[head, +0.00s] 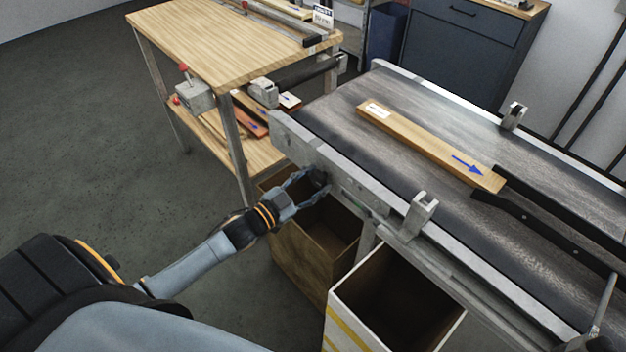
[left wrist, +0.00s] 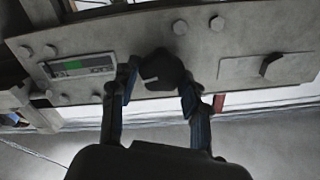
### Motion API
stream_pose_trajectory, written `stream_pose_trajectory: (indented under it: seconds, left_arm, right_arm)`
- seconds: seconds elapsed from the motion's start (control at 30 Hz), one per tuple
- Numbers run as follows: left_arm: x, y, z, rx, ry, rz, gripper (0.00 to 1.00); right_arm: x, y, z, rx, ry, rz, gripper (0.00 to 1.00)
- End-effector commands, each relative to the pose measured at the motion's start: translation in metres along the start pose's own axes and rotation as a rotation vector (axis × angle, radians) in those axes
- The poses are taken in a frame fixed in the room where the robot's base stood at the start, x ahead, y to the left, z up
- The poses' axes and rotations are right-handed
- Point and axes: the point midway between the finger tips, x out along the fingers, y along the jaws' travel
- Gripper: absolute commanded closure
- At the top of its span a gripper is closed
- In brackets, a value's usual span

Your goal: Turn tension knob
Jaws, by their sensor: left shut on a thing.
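The tension knob (left wrist: 163,70) is a dark, round knob on a grey metal side plate (left wrist: 245,40) of the conveyor. My left gripper (left wrist: 158,85) is shut on it, with one finger on each side. In the head view the left gripper (head: 312,184) reaches the near side of the conveyor frame, and the knob (head: 320,177) shows as a small dark shape at its fingertips. A small gauge with a green band (left wrist: 78,66) sits on the plate left of the knob in the left wrist view. My right gripper is not in view.
A wooden plank (head: 430,143) with a blue arrow lies on the conveyor belt (head: 350,100) against black guide rails (head: 560,222). Open bins (head: 300,262) and (head: 345,325), a brown one and a striped one, stand below the frame. A wooden workbench (head: 210,40) stands behind.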

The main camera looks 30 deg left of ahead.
Motion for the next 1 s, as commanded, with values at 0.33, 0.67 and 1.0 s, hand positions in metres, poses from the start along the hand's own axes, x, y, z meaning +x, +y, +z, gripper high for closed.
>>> stream_pose_trajectory:
  seconds: [0.33, 0.67, 1.0]
  left_arm:
    - [0.0001, 0.0013, -0.0002, 0.207, 0.001, 0.000, 0.85]
    - [0.0001, 0.0015, -0.0001, 0.280, 0.001, 0.000, 0.85]
    - [0.0001, 0.0017, -0.0001, 0.282, 0.001, 0.000, 0.85]
  right_arm:
    - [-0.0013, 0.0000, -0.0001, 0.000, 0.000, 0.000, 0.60]
    - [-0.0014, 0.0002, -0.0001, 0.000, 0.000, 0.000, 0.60]
    - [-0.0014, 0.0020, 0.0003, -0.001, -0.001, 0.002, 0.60]
